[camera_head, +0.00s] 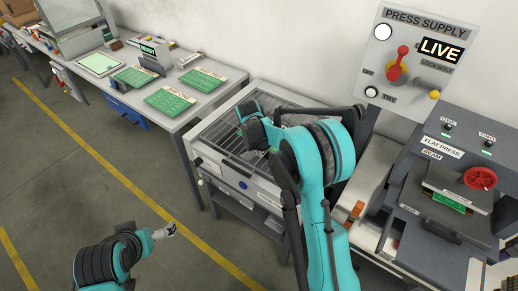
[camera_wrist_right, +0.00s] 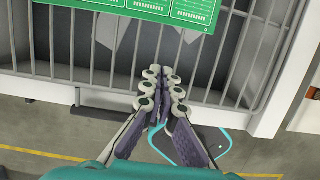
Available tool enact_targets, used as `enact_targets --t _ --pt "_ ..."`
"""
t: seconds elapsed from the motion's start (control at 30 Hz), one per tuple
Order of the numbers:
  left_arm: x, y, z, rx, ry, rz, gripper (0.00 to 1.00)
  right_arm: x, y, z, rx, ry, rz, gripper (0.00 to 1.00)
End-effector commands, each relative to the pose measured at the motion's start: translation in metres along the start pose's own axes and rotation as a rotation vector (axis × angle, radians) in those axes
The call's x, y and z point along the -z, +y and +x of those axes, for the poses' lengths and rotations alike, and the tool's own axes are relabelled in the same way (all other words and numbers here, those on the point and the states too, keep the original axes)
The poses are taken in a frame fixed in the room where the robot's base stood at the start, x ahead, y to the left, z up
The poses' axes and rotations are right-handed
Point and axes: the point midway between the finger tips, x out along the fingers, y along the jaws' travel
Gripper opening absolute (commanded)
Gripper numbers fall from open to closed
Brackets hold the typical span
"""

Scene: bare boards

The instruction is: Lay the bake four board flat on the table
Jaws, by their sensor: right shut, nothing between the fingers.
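In the right wrist view a green printed board (camera_wrist_right: 168,8) with white diagrams lies over the bars of a wire rack (camera_wrist_right: 60,72), cut off by the top edge. Its name cannot be read, so I cannot tell whether it is the bake four board. My right gripper (camera_wrist_right: 162,74) is shut and empty, over the rack's front edge and apart from the board. My left gripper (camera_head: 166,231) is low over the floor, too small to judge. The table (camera_head: 178,117) is at the left.
Green boards (camera_head: 168,100) (camera_head: 202,79) (camera_head: 134,76) lie on the table beside a READY sign (camera_head: 148,50). The rack unit (camera_head: 222,172) adjoins the table's right end. A flat press (camera_head: 452,178) and press supply panel (camera_head: 414,55) stand at the right.

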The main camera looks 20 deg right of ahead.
Motion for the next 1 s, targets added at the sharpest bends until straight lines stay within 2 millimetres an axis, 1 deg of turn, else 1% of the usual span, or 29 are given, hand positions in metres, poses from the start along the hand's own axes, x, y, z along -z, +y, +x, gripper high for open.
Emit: enact_targets --t 0.03,0.13,0.23,0.4,0.53,0.87,1.0 --pt "-0.005 0.000 0.007 0.000 0.000 0.000 1.00 0.000 0.000 0.015 0.000 0.000 0.001 0.00" --pt "-0.009 0.000 0.012 0.000 0.000 0.000 1.00 0.001 0.000 0.034 0.000 0.000 0.001 0.00" --pt "-0.011 0.000 0.016 0.000 0.000 0.000 1.00 -0.019 -0.001 0.035 0.000 0.000 0.004 0.00" --pt "-0.014 0.000 0.020 0.000 0.000 0.000 1.00 -0.034 0.000 0.037 0.000 0.000 0.002 0.00" --pt "-0.014 0.000 0.020 0.000 0.000 0.000 1.00 -0.039 0.000 0.037 0.000 0.000 0.001 0.00" --pt "-0.014 0.000 0.020 0.000 0.000 0.000 1.00 -0.041 0.000 0.037 -0.001 0.000 0.001 0.00" --pt "-0.012 0.000 0.017 0.000 0.000 0.000 1.00 -0.056 0.000 0.040 0.000 -0.001 0.003 0.00"
